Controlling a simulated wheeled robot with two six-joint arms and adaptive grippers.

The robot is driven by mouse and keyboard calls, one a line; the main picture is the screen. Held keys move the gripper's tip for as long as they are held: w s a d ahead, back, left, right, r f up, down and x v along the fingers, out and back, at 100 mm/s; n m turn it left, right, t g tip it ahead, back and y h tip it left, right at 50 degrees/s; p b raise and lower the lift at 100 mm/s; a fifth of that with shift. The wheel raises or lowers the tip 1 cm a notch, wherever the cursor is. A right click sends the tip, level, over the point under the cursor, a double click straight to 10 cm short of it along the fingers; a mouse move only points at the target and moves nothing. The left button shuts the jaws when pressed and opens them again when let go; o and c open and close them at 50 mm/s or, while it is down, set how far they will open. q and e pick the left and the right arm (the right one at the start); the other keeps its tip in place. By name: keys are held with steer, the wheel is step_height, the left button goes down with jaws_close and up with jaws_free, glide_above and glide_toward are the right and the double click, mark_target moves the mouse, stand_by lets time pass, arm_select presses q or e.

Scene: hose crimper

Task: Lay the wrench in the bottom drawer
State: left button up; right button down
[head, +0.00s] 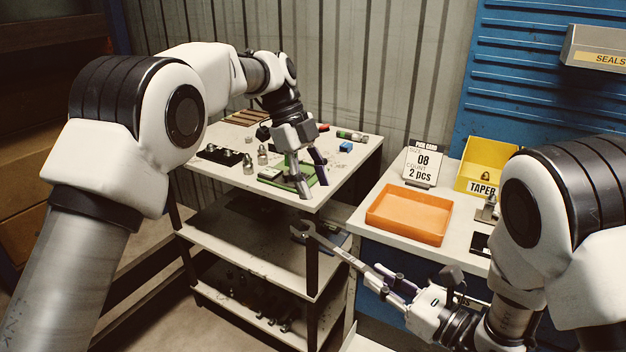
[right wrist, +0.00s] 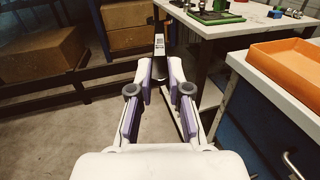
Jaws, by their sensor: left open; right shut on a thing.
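The long grey wrench (head: 338,250) is in my right gripper (head: 380,283), which is shut on its shaft. Its open-ended head points up and left, beside the cart's shelves. In the right wrist view the wrench (right wrist: 159,45) stands out ahead between the two fingers (right wrist: 159,75). My left gripper (head: 312,186) is open above the cart's top, by a green tray (head: 296,184). A blue cabinet (right wrist: 252,112) with a metal handle (right wrist: 290,164) shows under the right bench. I cannot tell which drawer that handle belongs to, and no drawer interior is visible.
The white cart (head: 345,158) carries small fittings, with more parts on its lower shelf (head: 250,305). The right bench holds an orange tray (head: 408,213), a card (head: 423,162) and a yellow bin (head: 488,165). Boxes (right wrist: 40,55) stand on a rack at left; the floor before it is clear.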

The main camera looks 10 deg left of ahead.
mark_target(333, 248)
steer(key=shift+d, duration=0.1)
arm_select(q)
steer(key=shift+g, duration=0.6)
steer(key=x, duration=0.3)
steer(key=s+x, duration=0.1)
steer(key=x, duration=0.3)
steer(key=s+x, duration=0.1)
steer(key=x, duration=0.3)
steer(key=shift+s+d+r, duration=0.15)
steer(key=shift+s+d, duration=0.05)
steer(key=shift+d, duration=0.05)
jaws_close()
arm_select(e)
steer(key=c, duration=1)
jaws_free()
